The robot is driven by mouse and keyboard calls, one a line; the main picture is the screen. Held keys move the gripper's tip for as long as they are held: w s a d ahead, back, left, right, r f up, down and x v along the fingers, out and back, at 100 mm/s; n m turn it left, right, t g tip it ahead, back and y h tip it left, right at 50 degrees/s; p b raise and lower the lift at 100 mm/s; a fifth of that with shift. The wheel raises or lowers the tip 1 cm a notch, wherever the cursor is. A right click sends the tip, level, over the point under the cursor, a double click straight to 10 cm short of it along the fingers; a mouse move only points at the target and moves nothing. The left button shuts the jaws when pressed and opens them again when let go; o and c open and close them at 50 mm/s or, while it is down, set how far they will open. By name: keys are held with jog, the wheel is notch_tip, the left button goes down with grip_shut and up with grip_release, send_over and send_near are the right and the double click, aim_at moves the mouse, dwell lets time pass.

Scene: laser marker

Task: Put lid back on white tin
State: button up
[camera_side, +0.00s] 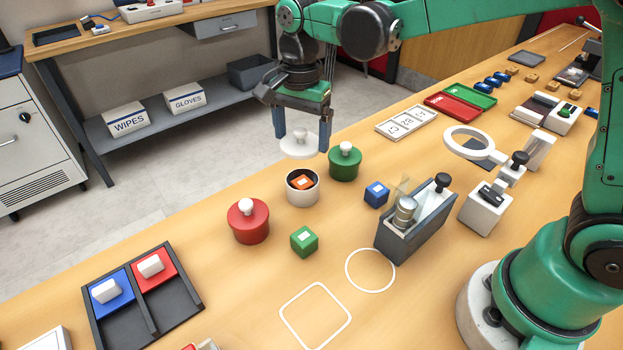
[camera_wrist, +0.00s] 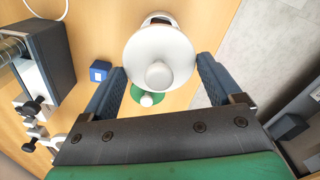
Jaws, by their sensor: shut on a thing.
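The white lid (camera_side: 299,147), a flat disc with a round knob on top, is between the fingers of my gripper (camera_side: 301,140), which is shut on it at the rim. The lid looks about level, in the air above and apart from the white tin. The open white tin (camera_side: 303,196) stands upright on the table with an orange block (camera_side: 302,182) inside. In the wrist view the lid (camera_wrist: 160,50) fills the space between the fingertips of my gripper (camera_wrist: 162,70) and hides most of the white tin (camera_wrist: 158,18).
A lidded green tin (camera_side: 344,167) stands close behind and right of the white tin. A lidded red tin (camera_side: 249,228) stands to the left. A green block (camera_side: 304,241) and a blue block (camera_side: 376,194) are nearby. A grey holder (camera_side: 405,236) stands further right.

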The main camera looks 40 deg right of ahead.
aim_at(304, 180)
jog(key=shift+d+f, duration=0.1)
jog(key=shift+f, duration=3.1)
jog(key=shift+f, duration=0.2)
jog(key=o, duration=1)
jog(key=shift+r, duration=0.15)
jog(key=shift+r, duration=3.35)
